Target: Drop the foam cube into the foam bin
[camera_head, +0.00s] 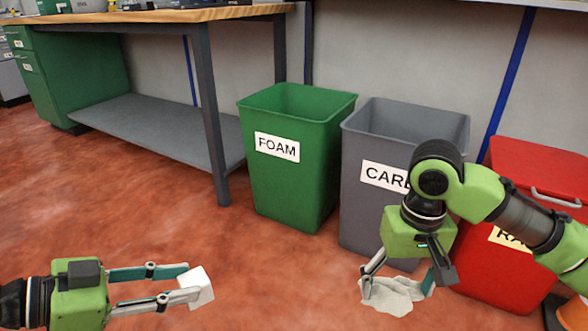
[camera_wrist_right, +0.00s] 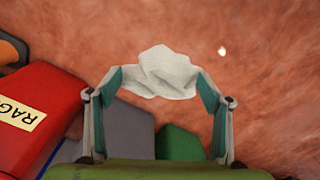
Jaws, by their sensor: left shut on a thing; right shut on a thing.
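The white foam cube (camera_head: 204,287) is between the fingertips of my left gripper (camera_head: 188,284), which is shut on it above the floor at the lower left of the head view. The green foam bin (camera_head: 285,190), labelled FOAM, stands on the floor in the middle, open at the top. The cube is in front and to the left of it, apart from it. My right gripper (camera_head: 398,286) is shut on a crumpled whitish cloth (camera_head: 393,296), in front of the grey bin. The cloth also shows in the right wrist view (camera_wrist_right: 164,73).
The grey bin (camera_head: 365,215), its label partly hidden by my right arm, stands right of the foam bin. A red lidded bin (camera_head: 510,270) is further right. A workbench (camera_head: 150,15) with a lower shelf (camera_head: 150,125) stands at the back left. The floor (camera_head: 130,210) at left is clear.

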